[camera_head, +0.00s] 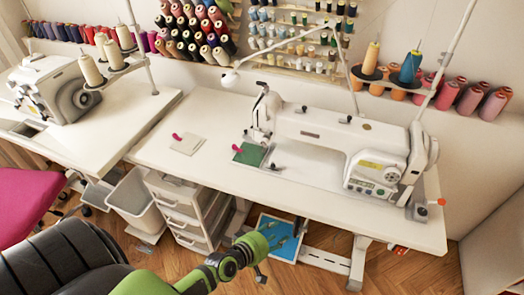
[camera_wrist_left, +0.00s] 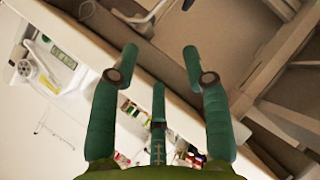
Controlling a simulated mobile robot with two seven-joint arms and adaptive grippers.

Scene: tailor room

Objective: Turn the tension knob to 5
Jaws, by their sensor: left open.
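A white sewing machine (camera_head: 325,130) stands on the right-hand white table. Its head and needle end point left, and a panel with buttons and a yellow label is at its right end. The tension knob is too small to make out for certain in the head view. My left gripper (camera_head: 282,236) is in front of and below the table's front edge, well apart from the machine. Its three green fingers are spread and empty in the left wrist view (camera_wrist_left: 157,62). My right gripper is not in view.
A green fabric piece (camera_head: 250,154) lies by the needle end. A pale square (camera_head: 187,144) with a pink item lies left of it. Drawers (camera_head: 185,212) and a bin (camera_head: 137,200) stand under the table. A pink chair (camera_head: 30,205) is at left.

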